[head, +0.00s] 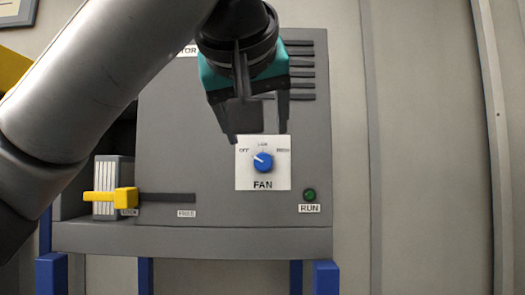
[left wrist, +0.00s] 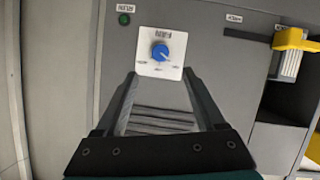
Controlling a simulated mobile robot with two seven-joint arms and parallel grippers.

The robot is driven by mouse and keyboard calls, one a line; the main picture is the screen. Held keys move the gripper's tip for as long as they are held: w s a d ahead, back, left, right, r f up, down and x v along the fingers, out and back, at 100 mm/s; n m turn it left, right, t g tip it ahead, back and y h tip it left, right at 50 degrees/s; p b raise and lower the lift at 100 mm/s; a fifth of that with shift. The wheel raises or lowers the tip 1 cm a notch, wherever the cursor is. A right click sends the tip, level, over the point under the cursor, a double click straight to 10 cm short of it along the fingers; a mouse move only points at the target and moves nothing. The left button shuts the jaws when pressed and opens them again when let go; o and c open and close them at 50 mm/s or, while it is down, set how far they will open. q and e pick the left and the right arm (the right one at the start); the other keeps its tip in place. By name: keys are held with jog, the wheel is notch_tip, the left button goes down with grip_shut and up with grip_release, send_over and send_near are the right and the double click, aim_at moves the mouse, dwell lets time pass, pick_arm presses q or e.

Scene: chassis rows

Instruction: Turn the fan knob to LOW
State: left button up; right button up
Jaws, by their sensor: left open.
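The blue fan knob (head: 263,161) sits on a white plate (head: 275,180) marked FAN, with OFF at left, a small label on top that looks like LOW, and a label at right too small to read. The knob's white mark points left, toward OFF. My left gripper (head: 258,134) is open and empty, its fingertips at the plate's top edge, just above the knob. The left wrist view shows the scene upside down: the knob (left wrist: 160,52) lies just beyond and between the open fingertips (left wrist: 159,73), apart from them. My right gripper is not in view.
A green RUN light (head: 309,194) sits right of the plate. A yellow slide handle (head: 125,198) with a slot and FREE label is at lower left. Dark vent slats (head: 302,72) are above. The grey panel right of the unit is clear.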

aim_at(263, 161)
pick_arm(q)
jog(key=p+x, duration=0.3)
jog(key=x, duration=0.7)
jog(key=shift+w+f, duration=0.15)
jog(key=shift+w, duration=0.15)
grip_shut()
